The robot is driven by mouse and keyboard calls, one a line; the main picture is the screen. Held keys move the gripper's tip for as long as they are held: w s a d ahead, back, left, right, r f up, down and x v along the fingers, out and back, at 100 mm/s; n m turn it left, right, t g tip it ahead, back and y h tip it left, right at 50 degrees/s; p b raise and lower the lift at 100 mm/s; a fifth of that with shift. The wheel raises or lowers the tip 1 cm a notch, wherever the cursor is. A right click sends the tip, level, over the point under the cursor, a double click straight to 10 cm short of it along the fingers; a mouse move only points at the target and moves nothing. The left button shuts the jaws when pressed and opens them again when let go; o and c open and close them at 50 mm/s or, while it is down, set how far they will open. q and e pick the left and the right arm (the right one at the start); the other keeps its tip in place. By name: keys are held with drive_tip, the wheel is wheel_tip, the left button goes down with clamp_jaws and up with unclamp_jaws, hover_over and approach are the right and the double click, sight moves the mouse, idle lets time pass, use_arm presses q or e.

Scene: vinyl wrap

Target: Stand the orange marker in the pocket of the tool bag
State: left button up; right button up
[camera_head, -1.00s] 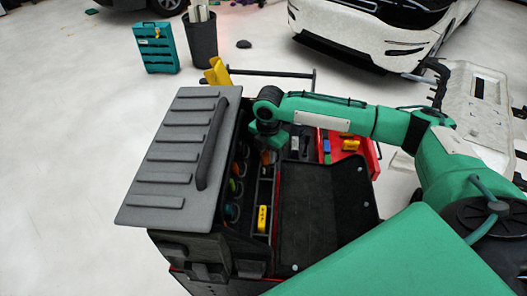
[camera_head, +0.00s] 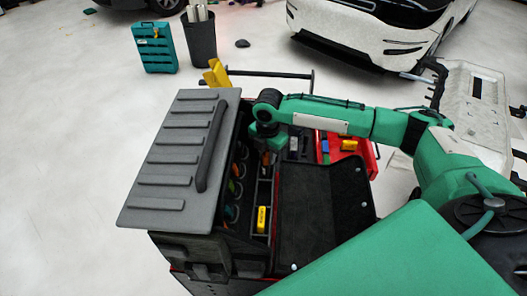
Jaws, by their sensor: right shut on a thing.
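My right gripper (camera_head: 266,150) points down over the far part of the open tool cart, above its narrow compartments. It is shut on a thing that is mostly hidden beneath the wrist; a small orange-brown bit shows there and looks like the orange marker. A black soft piece with a flap and snaps (camera_head: 305,205), which looks like the tool bag, lies open on the right of the cart. I cannot make out its pocket clearly. My left gripper is not in view.
The cart's grey ribbed lid (camera_head: 160,165) stands at the left. Round holders (camera_head: 231,212) with small coloured items and a yellow box (camera_head: 262,219) are beside the bag. A red drawer (camera_head: 365,150) with small items is behind. A dark bin (camera_head: 201,40) stands on open floor.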

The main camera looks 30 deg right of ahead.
drive_tip(key=shift+f+p, duration=0.3)
drive_tip(key=shift+f, duration=0.35)
idle(0.7)
drive_tip(key=o, duration=1)
drive_tip(key=shift+o, duration=0.2)
wheel_tip(320, 180, up, 13)
drive_tip(key=b, duration=0.3)
drive_tip(key=shift+w+a+f, duration=0.1)
drive_tip(key=shift+a+f, duration=0.05)
drive_tip(key=shift+r, duration=0.65)
